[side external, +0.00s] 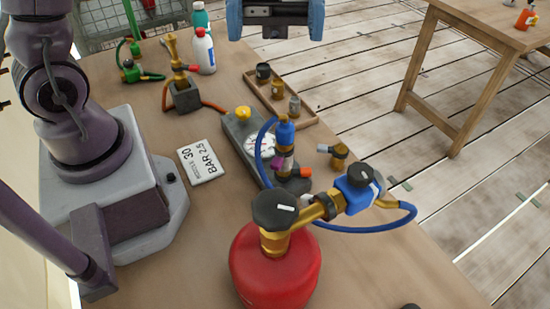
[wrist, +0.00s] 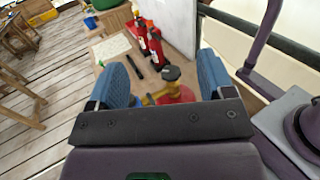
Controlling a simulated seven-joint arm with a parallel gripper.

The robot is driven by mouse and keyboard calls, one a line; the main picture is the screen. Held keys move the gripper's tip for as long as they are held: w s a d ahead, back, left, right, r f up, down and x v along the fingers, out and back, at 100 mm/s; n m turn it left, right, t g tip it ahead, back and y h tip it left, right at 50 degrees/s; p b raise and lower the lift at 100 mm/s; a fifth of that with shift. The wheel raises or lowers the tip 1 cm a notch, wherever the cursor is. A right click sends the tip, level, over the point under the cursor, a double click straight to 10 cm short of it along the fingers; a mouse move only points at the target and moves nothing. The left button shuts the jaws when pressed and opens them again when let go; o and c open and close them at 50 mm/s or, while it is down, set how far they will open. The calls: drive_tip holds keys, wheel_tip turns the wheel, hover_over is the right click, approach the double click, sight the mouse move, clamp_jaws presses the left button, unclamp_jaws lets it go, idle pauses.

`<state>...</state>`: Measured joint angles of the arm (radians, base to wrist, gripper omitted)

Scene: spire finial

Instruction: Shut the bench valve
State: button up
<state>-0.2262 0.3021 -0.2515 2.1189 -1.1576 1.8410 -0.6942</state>
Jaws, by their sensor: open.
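My gripper (side external: 275,32) is open and empty, high at the top edge of the side view, with its blue fingers apart. It also shows in the wrist view (wrist: 163,68). A grey bench block (side external: 238,128) lies on the table with a yellow knob (side external: 243,113) and a white gauge (side external: 261,146). A blue-topped upright fitting (side external: 286,135) stands at its near end. A red gas cylinder (side external: 275,268) has a black knob (side external: 275,208) on top and a brass arm leading to a blue regulator (side external: 355,188). I cannot tell which knob is the bench valve.
A blue hose (side external: 370,230) loops from the regulator to the blue-topped fitting. A wooden tray (side external: 262,90) holds small fittings. A loose brass fitting (side external: 340,155) lies right.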

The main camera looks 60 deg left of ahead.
approach(276, 192)
drive_tip(key=a, duration=0.2)
drive_tip(key=x, duration=0.8)
drive_tip(key=f+x, duration=0.1)
drive_tip(key=x, duration=0.3)
drive_tip(key=shift+w+d, duration=0.2)
drive_tip(key=shift+d, duration=0.3)
drive_tip(key=c, duration=0.9)
